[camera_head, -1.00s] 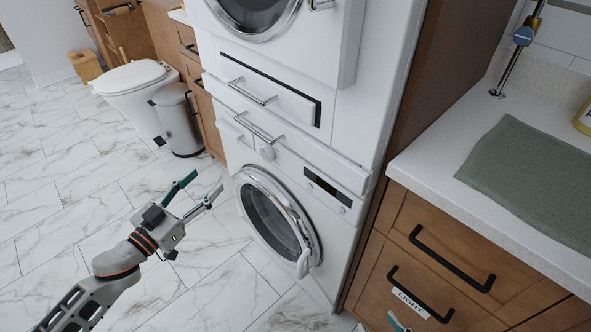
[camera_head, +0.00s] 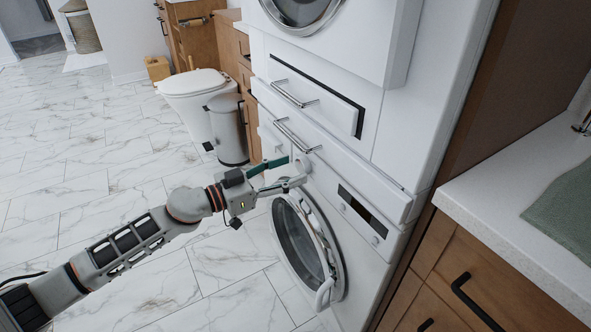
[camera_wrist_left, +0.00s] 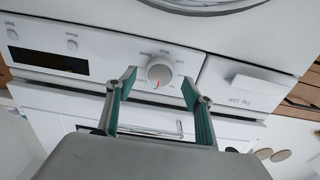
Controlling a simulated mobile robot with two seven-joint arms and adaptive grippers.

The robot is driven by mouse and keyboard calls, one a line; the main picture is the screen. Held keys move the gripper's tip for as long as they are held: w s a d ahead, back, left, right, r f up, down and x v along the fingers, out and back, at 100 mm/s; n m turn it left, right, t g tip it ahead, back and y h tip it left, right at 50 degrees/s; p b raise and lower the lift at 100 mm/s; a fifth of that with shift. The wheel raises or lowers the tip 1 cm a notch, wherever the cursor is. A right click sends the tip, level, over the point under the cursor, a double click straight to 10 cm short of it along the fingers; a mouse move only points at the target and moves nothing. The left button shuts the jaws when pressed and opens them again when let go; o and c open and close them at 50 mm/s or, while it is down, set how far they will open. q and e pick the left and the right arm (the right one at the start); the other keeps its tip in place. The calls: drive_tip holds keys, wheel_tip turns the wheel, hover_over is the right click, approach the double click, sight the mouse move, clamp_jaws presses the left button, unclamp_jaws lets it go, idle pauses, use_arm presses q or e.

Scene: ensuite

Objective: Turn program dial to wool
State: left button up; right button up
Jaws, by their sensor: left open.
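The white round program dial (camera_wrist_left: 160,71) sits on the washer's front panel, with small labels around it too blurred to read. A red-orange mark shows on its lower part in the left wrist view. My left gripper (camera_wrist_left: 158,84) is open, its teal-lined fingers on either side of the dial in that view; I cannot tell whether they touch it. In the head view the left gripper (camera_head: 295,172) is at the panel, and the dial (camera_head: 304,164) shows just beyond its fingertips. The washing machine (camera_head: 372,262) stands below another appliance. My right gripper is out of view.
The round washer door (camera_head: 308,250) is shut below the panel. Bar handles (camera_head: 297,134) stick out above the dial. A dark display (camera_wrist_left: 48,61) lies beside it on the panel. A counter (camera_head: 510,215) stands at right; open marble floor (camera_head: 120,160) lies at left.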

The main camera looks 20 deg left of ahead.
use_arm(q)
drive_tip(key=shift+x, duration=0.75)
drive_tip(key=shift+w+d, duration=0.15)
drive_tip(key=c, duration=1.1)
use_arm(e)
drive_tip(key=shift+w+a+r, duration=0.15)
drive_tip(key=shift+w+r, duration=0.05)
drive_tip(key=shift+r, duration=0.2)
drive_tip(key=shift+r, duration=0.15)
